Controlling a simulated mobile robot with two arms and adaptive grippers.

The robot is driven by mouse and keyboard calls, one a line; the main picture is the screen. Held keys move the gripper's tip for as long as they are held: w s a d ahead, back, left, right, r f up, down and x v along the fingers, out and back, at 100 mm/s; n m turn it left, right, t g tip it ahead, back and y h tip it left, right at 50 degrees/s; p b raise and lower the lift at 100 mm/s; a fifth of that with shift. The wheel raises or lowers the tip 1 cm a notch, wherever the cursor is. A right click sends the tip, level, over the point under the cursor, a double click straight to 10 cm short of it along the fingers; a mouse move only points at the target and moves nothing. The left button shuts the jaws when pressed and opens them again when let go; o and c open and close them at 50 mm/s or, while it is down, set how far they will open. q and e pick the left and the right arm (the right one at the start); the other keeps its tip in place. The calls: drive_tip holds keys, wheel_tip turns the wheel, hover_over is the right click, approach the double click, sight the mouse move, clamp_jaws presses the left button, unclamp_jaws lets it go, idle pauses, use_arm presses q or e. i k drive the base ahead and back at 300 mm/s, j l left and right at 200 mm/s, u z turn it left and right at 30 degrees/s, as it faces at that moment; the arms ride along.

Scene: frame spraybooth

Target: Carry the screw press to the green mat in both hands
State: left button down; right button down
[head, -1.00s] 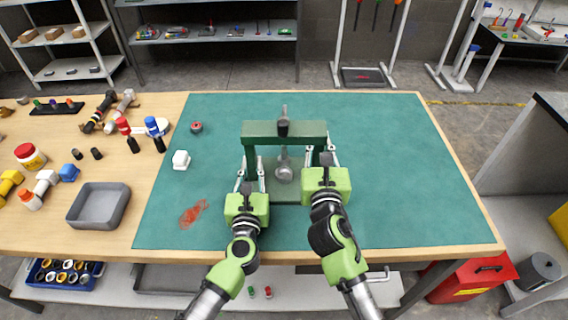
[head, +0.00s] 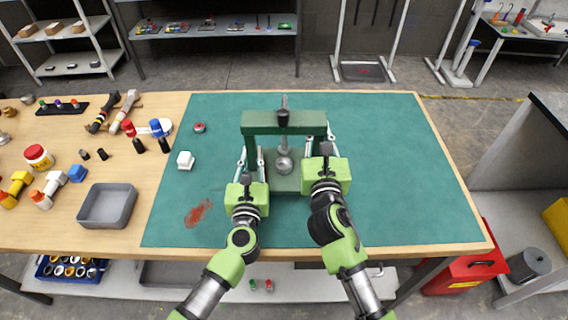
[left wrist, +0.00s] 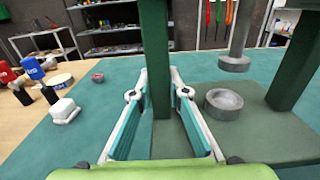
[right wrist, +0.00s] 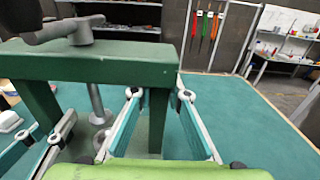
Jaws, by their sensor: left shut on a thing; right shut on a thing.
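The green screw press (head: 262,123) is upright over the green mat (head: 395,160), in the middle of the head view. It has a crossbeam on two posts, a screw with a dark handle and a grey cup on its base plate. My left gripper (head: 251,158) is shut on the left post, which stands between its fingers in the left wrist view (left wrist: 159,94). My right gripper (head: 319,147) is shut on the right post, as the right wrist view (right wrist: 159,94) shows. I cannot tell whether the base plate touches the mat.
A white block (head: 185,160) and a red round piece (head: 199,127) lie left of the press on the mat. A grey tray (head: 107,206) and several tools and blocks fill the wooden left part. The mat's right side is clear.

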sight(399, 183)
drive_tip(key=l, duration=1.75)
